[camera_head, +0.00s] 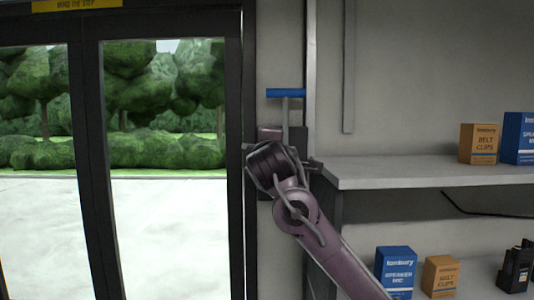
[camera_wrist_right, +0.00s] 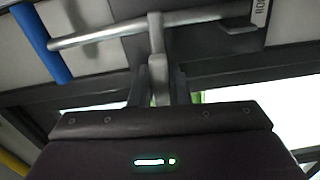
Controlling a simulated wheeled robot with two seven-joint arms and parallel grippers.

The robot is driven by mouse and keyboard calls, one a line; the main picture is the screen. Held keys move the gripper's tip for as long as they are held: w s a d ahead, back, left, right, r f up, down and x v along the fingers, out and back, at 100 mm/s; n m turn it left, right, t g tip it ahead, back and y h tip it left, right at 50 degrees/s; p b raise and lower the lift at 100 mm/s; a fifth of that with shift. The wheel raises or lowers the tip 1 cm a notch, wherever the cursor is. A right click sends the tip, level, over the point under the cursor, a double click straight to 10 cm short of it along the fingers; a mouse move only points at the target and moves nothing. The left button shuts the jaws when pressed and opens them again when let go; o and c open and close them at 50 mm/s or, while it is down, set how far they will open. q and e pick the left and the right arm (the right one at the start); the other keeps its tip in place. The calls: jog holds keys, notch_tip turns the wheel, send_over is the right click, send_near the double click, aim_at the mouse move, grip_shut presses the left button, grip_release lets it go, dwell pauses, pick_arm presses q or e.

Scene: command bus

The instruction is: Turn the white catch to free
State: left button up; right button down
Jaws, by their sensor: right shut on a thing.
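The catch, a pale grey-white lever (camera_wrist_right: 158,72), shows in the right wrist view, standing up between the fingers and meeting a metal rod (camera_wrist_right: 110,33). My right gripper (camera_wrist_right: 159,88) is shut on this lever. In the head view my right wrist (camera_head: 270,165) is in front of the dark plate (camera_head: 298,138) beside the door, and hides the catch and the fingertips. The rod ends in a blue handle (camera_wrist_right: 40,44), which in the head view (camera_head: 286,92) is a level bar above my wrist. My left gripper is not in view.
Dark-framed glass doors (camera_head: 165,150) stand to the left. To the right a grey shelf (camera_head: 420,172) carries a belt clips box (camera_head: 478,144) and a blue box (camera_head: 518,138). More boxes stand below it, near my right forearm.

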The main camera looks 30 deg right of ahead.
jog(key=m+b, duration=0.2)
jog(key=m, duration=0.1)
jog(key=shift+f, duration=0.15)
jog(key=m+b, duration=0.3)
jog(key=m, duration=0.1)
jog(key=shift+m, duration=0.4)
jog(key=m+b, duration=0.2)
jog(key=m, duration=0.2)
jog(key=shift+m+b, duration=1.05)
jog(key=shift+m, duration=1.45)
jog(key=c, duration=1.4)
grip_release()
